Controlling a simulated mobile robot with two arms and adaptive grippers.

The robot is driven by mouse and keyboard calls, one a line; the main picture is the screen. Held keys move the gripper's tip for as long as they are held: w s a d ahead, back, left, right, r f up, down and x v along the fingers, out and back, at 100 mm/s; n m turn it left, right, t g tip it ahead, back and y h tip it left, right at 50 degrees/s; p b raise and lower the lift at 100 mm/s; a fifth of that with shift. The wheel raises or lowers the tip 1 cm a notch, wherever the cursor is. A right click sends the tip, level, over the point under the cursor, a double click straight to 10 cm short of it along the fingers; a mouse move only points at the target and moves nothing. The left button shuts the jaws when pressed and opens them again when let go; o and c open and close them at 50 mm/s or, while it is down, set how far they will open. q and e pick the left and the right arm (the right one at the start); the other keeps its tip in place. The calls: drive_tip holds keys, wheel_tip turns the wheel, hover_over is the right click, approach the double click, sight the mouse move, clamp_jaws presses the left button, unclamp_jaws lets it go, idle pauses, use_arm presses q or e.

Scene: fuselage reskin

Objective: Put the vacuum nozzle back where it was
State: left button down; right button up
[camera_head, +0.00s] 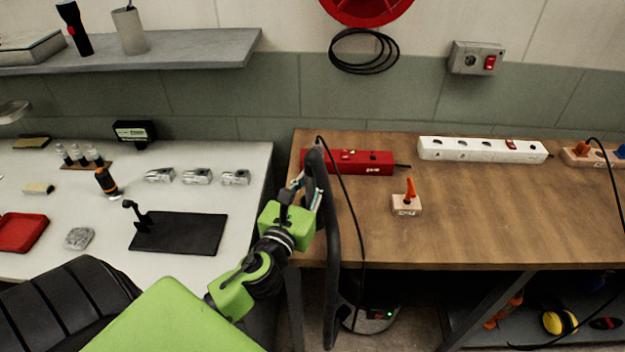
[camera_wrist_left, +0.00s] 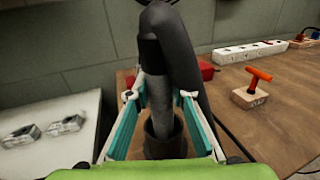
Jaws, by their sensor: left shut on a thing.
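The vacuum nozzle (camera_wrist_left: 165,75) is a dark tube with a lighter grey section, standing roughly upright between my left fingers in the left wrist view. My left gripper (camera_wrist_left: 162,96) is shut on it, one teal-lined finger on each side. My right gripper is not in view.
The wooden table (camera_head: 480,215) holds a red box (camera_head: 362,162), a white power strip (camera_head: 482,150) and a block with an orange handle (camera_head: 408,200). The white table (camera_head: 60,210) holds a black mat (camera_head: 180,233) and several metal parts. A thin black cable (camera_head: 350,205) hangs near the gripper.

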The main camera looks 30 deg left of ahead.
use_arm(q)
drive_tip(key=c, duration=2.2)
unclamp_jaws()
drive_tip(key=shift+f, duration=0.15)
drive_tip(key=o, duration=0.4)
drive_tip(key=b+v, duration=0.1)
drive_tip(key=v, duration=0.5)
drive_tip(key=b+v, duration=0.2)
drive_tip(key=v, duration=0.4)
drive_tip(key=shift+r, duration=0.2)
